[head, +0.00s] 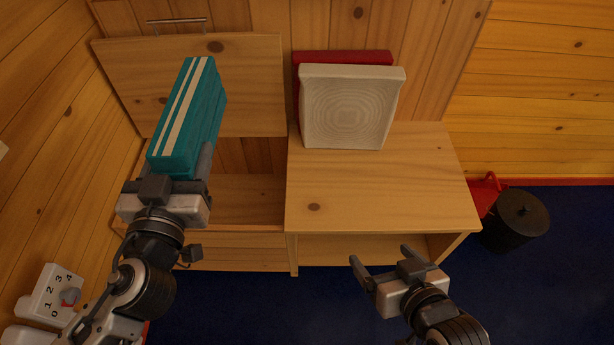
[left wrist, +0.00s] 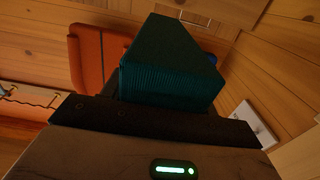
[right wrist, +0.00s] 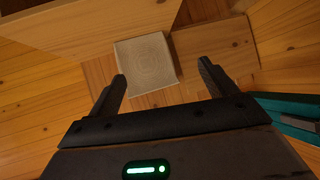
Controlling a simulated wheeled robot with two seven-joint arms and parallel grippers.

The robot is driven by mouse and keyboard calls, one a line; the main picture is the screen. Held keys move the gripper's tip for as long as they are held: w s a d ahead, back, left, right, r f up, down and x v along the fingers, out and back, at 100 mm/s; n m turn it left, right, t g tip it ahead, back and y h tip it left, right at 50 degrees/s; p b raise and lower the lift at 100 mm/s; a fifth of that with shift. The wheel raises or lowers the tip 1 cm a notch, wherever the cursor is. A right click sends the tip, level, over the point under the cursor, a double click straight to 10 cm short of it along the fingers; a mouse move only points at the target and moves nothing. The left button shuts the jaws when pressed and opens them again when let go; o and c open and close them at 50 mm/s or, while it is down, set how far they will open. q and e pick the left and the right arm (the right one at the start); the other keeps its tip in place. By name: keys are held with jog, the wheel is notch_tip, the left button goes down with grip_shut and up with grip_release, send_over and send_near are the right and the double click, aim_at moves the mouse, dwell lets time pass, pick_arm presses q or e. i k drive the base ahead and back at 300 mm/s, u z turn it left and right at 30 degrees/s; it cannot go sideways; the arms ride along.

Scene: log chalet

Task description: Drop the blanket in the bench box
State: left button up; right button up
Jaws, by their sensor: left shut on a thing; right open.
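The blanket (head: 190,115) is a folded teal block with pale stripes. My left gripper (head: 182,165) is shut on its lower end and holds it up, in front of the raised lid (head: 250,85). The bench box (head: 255,200) is the open left half of the wooden bench, and the left gripper hides part of it. The blanket also shows in the left wrist view (left wrist: 170,65) and at the right edge of the right wrist view (right wrist: 300,108). My right gripper (head: 381,256) is open and empty in front of the bench's right half.
A beige cushion (head: 350,108) leans before a red one (head: 345,57) on the bench's closed right top (head: 385,195). A dark bin (head: 518,220) stands to the right. A white numbered dial (head: 50,293) is at lower left. Blue floor (head: 290,310) lies in front.

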aim_at(225, 221)
jog(key=u, duration=0.45)
jog(key=k, duration=1.05)
jog(key=u, duration=0.3)
jog(key=i, duration=1.8)
jog(key=z, duration=0.4)
